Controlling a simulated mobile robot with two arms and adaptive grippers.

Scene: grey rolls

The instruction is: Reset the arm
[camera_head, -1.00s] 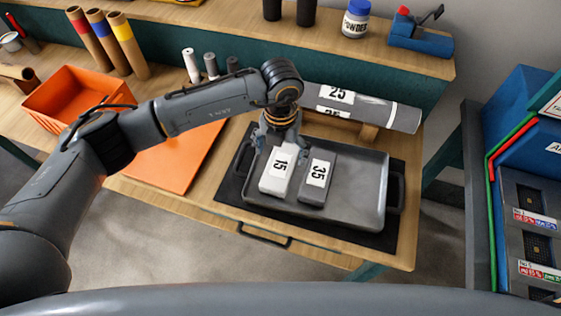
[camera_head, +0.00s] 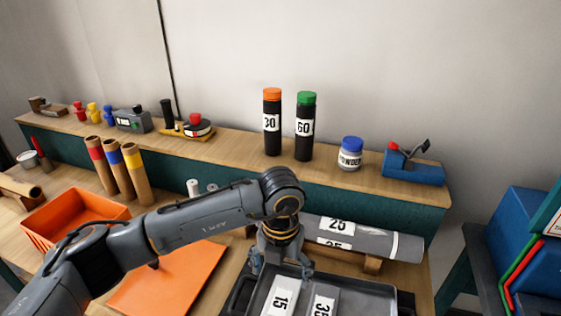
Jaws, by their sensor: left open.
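My left arm comes in from the left, and its gripper (camera_head: 280,268) points down over the back left part of the grey tray (camera_head: 375,297). The gripper is open and I see nothing held in it. In the tray, below the gripper, lie a light block labelled 15 (camera_head: 279,297) and a darker block labelled 35 (camera_head: 321,302), both cut off by the lower picture edge. My right gripper is not in view.
A grey roll labelled 25 (camera_head: 372,241) lies on a wooden rest behind the tray. An orange bin (camera_head: 68,223) and an orange mat (camera_head: 175,280) are at left. The shelf holds tubes labelled 30 (camera_head: 272,135) and 60 (camera_head: 305,143), a powder jar (camera_head: 350,155) and a blue tool (camera_head: 413,170).

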